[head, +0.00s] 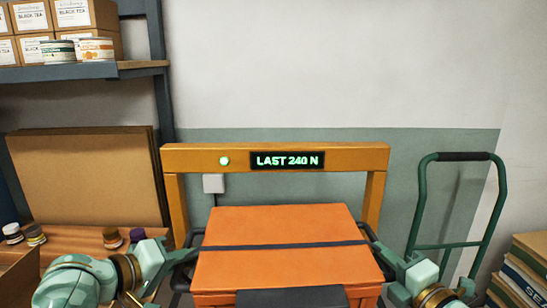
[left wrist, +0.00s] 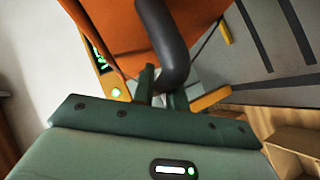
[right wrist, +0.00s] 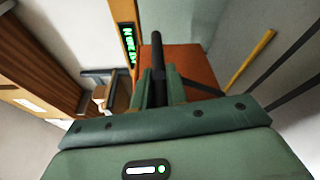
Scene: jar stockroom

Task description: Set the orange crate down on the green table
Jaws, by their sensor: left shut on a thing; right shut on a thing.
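The orange crate (head: 280,226) is in the middle of the head view, closed on top with a dark strap across it. My left gripper (head: 180,256) is shut on its left dark handle, which shows large in the left wrist view (left wrist: 163,40). My right gripper (head: 388,258) is shut on its right dark handle, also seen in the right wrist view (right wrist: 157,48). The crate looks about level between both grippers. What is under it is hidden in the head view. I cannot make out a green table in any view.
An orange frame (head: 200,157) with a display reading "LAST 240 N" stands just behind the crate. A wooden surface (head: 75,240) with several jars is at left, below a shelf (head: 85,72).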

